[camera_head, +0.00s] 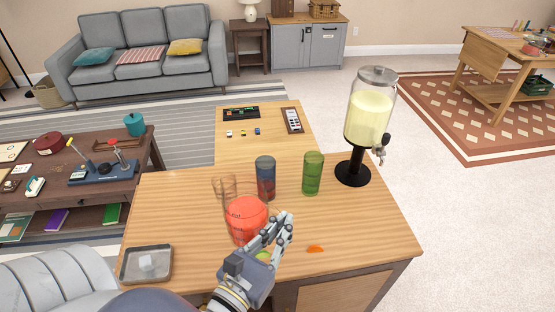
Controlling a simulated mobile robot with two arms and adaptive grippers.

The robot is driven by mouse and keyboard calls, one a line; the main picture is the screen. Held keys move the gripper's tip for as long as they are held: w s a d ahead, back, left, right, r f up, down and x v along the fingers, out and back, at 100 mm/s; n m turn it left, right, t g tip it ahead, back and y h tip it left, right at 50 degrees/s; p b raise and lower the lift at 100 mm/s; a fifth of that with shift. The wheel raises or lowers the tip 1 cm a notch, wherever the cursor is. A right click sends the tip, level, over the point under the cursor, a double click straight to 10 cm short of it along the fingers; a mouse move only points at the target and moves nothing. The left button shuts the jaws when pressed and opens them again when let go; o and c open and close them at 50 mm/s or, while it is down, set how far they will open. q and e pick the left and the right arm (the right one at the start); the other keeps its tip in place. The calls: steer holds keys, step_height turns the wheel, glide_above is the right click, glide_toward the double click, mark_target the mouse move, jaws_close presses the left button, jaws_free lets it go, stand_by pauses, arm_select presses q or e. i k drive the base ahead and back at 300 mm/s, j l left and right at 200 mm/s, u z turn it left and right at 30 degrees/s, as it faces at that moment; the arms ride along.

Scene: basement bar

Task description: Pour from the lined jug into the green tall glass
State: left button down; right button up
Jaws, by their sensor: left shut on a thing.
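The lined jug (247,214), see-through with red contents, is at the middle of the wooden counter (190,225). My left gripper (276,228) reaches up from the bottom and is shut at the jug's right side, covering part of it. The jug looks near upright; I cannot tell whether its base touches the counter. The green tall glass (312,173) stands upright behind and to the right of the jug, apart from it. My right gripper is not in view.
A blue-and-red glass (265,178) and a clear brownish glass (224,187) stand behind the jug. A drink dispenser (370,110) stands right of the green glass. A grey tray (147,264) is at front left. An orange piece (315,248) lies on the counter.

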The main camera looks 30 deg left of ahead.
mark_target(313, 161)
steer(key=i+l+u, duration=0.5)
steer(key=l+u, duration=0.3)
